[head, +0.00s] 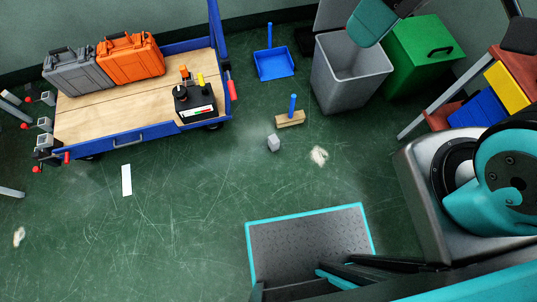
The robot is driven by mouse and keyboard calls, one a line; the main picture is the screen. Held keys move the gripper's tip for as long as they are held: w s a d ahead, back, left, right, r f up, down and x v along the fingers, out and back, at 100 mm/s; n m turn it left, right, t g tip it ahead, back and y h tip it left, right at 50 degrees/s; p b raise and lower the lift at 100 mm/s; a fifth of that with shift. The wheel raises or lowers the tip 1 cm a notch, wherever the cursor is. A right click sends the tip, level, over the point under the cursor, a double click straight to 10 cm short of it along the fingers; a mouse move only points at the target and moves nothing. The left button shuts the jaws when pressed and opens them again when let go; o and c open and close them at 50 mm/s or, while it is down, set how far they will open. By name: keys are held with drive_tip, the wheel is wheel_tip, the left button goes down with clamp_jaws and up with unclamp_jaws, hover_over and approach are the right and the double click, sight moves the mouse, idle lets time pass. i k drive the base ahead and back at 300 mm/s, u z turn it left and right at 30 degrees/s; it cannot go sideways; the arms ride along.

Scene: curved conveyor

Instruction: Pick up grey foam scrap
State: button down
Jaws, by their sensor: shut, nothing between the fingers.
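A small grey block (273,142), which looks like the grey foam scrap, lies on the green floor near the middle of the head view. It is apart from the brush beside it and nothing covers it. My gripper is not in view. Parts of my arm show at the right edge and at the top, away from the grey block.
A broom head (290,119) with a blue handle lies just behind the block, and a crumpled pale scrap (319,156) to its right. A cart (110,105) carries cases at left; a blue dustpan (273,64), grey bin (350,75) and green bin (420,60) stand behind. A white strip (127,180) lies left.

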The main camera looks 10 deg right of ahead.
sight(274, 142)
drive_tip(key=u, duration=0.1)
drive_tip(key=k, duration=1.25)
drive_tip(key=u, duration=0.9)
drive_tip(key=i, duration=1.5)
drive_tip(key=z, duration=1.05)
drive_tip(key=i, duration=0.45)
drive_tip(key=z, duration=0.35)
